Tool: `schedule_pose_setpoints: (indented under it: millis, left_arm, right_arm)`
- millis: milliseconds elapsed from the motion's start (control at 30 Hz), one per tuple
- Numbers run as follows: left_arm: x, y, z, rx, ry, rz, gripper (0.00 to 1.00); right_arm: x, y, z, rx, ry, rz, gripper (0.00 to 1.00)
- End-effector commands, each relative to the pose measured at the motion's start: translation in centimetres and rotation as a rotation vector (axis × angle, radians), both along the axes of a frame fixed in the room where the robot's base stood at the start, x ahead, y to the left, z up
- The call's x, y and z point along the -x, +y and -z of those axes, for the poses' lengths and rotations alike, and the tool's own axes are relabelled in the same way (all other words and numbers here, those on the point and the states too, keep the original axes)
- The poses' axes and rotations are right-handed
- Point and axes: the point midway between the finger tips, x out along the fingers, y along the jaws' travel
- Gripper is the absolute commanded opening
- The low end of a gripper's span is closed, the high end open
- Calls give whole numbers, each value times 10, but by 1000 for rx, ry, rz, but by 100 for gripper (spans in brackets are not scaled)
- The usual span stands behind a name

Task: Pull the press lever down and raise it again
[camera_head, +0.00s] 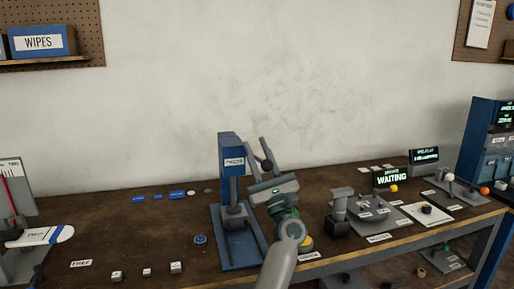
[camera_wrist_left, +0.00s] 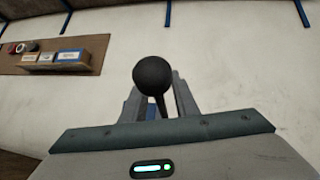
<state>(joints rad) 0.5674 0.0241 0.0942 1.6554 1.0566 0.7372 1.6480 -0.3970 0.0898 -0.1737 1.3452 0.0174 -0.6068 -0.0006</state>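The blue press (camera_head: 229,150) stands upright on its blue base plate on the bench. Its lever ends in a black ball knob (camera_wrist_left: 153,73), with a thin rod below the ball in the left wrist view. My left gripper (camera_head: 258,156) is at the upper right of the press, beside the lever. In the left wrist view its two fingers (camera_wrist_left: 158,100) stand apart on either side of the rod, with the ball in front of their tips. Contact with the lever cannot be made out. My right gripper is not in view.
A grey post on a black block (camera_head: 339,222) and a round grey fixture (camera_head: 367,208) stand right of the press. A screen reading WAITING (camera_head: 391,177) is behind them. Small pale blocks (camera_head: 176,267) and a blue knob (camera_head: 200,239) lie left.

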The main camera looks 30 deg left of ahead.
Motion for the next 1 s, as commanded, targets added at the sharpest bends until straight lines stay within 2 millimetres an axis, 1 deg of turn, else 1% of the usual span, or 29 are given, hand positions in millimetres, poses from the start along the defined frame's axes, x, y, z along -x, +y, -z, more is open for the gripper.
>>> schedule_pose_setpoints:
  millis: [300, 367, 400, 433, 1000]
  left_arm:
    - [-1, 1, -1, -1, 0, 1, 27]
    - [-1, 1, -1, -1, 0, 1, 13]
    - [-1, 1, -1, -1, 0, 1, 3]
    - [-1, 1, -1, -1, 0, 1, 0]
    - [-1, 1, 0, -1, 0, 1, 0]
  right_arm:
    - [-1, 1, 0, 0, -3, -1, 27]
    - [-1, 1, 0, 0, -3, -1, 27]
    - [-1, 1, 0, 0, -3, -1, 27]
    - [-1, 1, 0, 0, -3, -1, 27]
    - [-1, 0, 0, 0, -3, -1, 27]
